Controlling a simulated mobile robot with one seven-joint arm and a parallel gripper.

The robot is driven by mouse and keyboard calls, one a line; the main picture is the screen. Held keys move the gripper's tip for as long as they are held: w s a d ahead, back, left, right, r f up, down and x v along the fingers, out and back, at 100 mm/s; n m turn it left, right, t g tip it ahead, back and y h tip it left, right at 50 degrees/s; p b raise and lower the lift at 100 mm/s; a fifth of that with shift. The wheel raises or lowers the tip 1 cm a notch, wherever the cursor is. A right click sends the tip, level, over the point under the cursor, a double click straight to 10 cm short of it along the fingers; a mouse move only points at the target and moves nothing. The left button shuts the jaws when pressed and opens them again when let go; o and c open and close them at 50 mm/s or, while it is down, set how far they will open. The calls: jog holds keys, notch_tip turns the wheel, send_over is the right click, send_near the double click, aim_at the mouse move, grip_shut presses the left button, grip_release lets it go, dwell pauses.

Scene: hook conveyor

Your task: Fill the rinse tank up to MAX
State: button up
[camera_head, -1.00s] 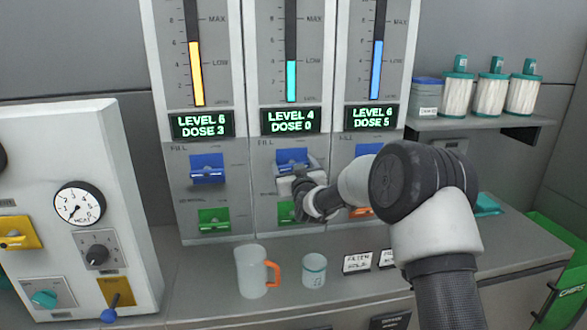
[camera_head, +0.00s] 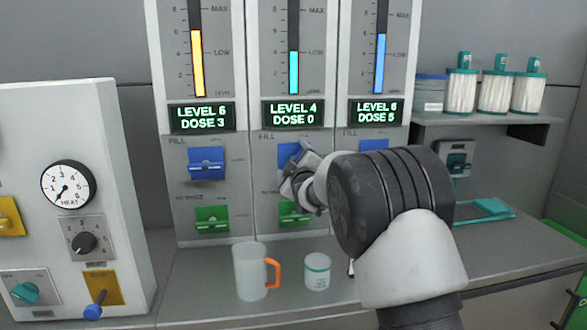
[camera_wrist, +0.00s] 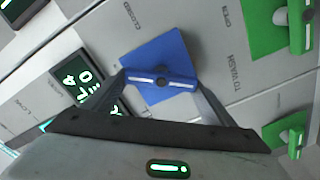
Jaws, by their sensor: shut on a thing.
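Three gauge columns stand side by side; no column name is readable, so I cannot tell which is the rinse tank. In the wrist view my gripper (camera_wrist: 162,82) is shut on the blue handle (camera_wrist: 160,77), one finger at each end. CLOSED and OPEN are printed on the panel beside it. A green valve (camera_head: 294,214) sits below.
The yellow column's display (camera_head: 203,117) reads LEVEL 6, DOSE 3; the blue column's (camera_head: 377,112) reads LEVEL 6, DOSE 5. A jug with an orange handle (camera_head: 249,272) and a small cup (camera_head: 317,272) stand on the counter below my arm. Canisters (camera_head: 495,92) are on the right shelf.

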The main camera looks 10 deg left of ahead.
jog(key=shift+f+n+b, duration=0.1)
jog(key=shift+n+b, duration=0.3)
jog(key=shift+n, duration=0.2)
jog(key=o, duration=1)
jog(key=shift+o, duration=0.2)
jog(key=v, duration=1.7)
jog(key=shift+s, duration=0.25)
